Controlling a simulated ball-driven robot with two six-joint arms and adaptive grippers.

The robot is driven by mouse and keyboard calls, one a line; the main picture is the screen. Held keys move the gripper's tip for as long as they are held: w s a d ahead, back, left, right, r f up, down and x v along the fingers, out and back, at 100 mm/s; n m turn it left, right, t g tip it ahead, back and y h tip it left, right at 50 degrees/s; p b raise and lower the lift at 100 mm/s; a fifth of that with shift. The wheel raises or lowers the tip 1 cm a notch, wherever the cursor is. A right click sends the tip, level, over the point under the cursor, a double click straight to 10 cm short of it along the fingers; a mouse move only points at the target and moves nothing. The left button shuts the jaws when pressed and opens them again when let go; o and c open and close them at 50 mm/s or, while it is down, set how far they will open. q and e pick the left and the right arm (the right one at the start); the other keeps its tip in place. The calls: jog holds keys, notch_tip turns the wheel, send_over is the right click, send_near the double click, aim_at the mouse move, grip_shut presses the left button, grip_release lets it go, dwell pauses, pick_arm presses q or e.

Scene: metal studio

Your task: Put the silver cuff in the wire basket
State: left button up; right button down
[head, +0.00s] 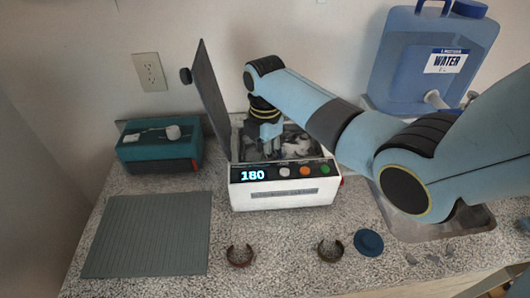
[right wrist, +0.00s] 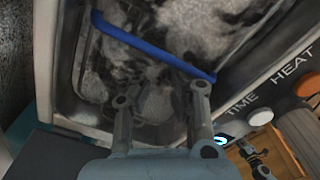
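Two open cuffs lie on the speckled counter in front of the white cleaner: a reddish-brown one (head: 240,256) at left and a darker, greyish one (head: 330,251) at right. I cannot tell for sure which is silver. My right gripper (head: 268,148) reaches down into the cleaner's tank. In the right wrist view its two fingers (right wrist: 161,105) are apart, with nothing clearly held between them. A blue bar (right wrist: 150,48) crosses the tank there, perhaps the basket's handle. The basket's wire is not clear in the dark, blotchy tank. My left gripper is not in view.
The white cleaner (head: 284,194) shows 180, and its dark lid (head: 207,95) stands open at left. A teal box (head: 160,148) and a ribbed mat (head: 150,235) are at left. A blue disc (head: 368,243) lies by the right cuff. A water jug (head: 425,65) stands behind right.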

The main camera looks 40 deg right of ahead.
jog(key=shift+s+r, duration=0.1)
jog(key=c, duration=1.8)
grip_release()
jog(key=shift+f, duration=0.2)
jog(key=shift+o, duration=0.2)
notch_tip(320, 180, up, 12)
jog(key=b, duration=0.1)
jog(key=shift+r, duration=0.2)
jog(key=shift+f, duration=0.1)
